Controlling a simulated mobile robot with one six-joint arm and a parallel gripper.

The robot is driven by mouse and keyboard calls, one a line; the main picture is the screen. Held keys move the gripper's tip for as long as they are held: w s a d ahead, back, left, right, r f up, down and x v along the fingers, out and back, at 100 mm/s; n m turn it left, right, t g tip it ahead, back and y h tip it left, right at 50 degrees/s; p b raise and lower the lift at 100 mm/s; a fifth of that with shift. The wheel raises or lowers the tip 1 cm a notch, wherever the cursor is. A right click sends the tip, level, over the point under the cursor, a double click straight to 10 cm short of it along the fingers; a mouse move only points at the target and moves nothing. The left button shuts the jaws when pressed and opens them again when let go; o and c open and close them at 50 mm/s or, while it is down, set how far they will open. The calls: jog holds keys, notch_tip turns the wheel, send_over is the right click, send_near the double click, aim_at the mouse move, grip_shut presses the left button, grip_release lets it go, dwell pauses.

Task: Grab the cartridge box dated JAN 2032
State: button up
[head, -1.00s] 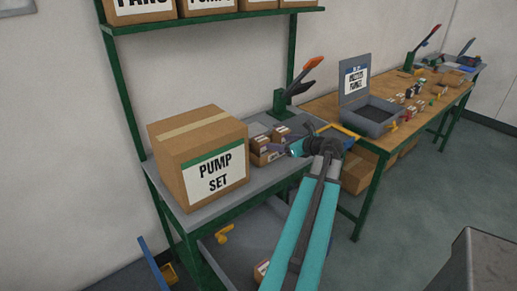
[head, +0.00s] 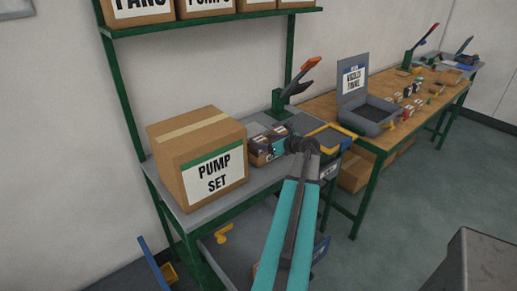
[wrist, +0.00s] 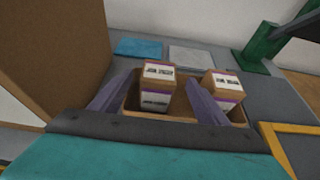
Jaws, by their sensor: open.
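Two small brown cartridge boxes show in the wrist view, one on the left (wrist: 157,90) and one on the right (wrist: 225,84). Each has white labels and a purple band; the printed dates are too blurred to read surely. They stand apart in a shallow cardboard tray (wrist: 128,112) on the grey bench. My gripper (wrist: 157,97) is open, with one purple-grey finger on each side of the left box. The right finger lies between the two boxes. I cannot tell whether either finger touches. In the head view my gripper (head: 272,152) covers part of the boxes.
A large PUMP SET carton (head: 200,160) stands close left of the tray. A green-based lever clamp (head: 282,105) stands behind. A yellow-edged tray (head: 333,137) lies to the right. An open grey case (head: 368,112) sits on the wooden table.

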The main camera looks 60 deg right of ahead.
aim_at(262, 141)
jog(key=shift+p+x, duration=1)
jog(key=shift+x, duration=1.6)
jog(key=shift+a+f, duration=0.15)
jog(key=c, duration=1.2)
jog(key=shift+r+b, duration=0.95)
jog(key=shift+r, duration=4.1)
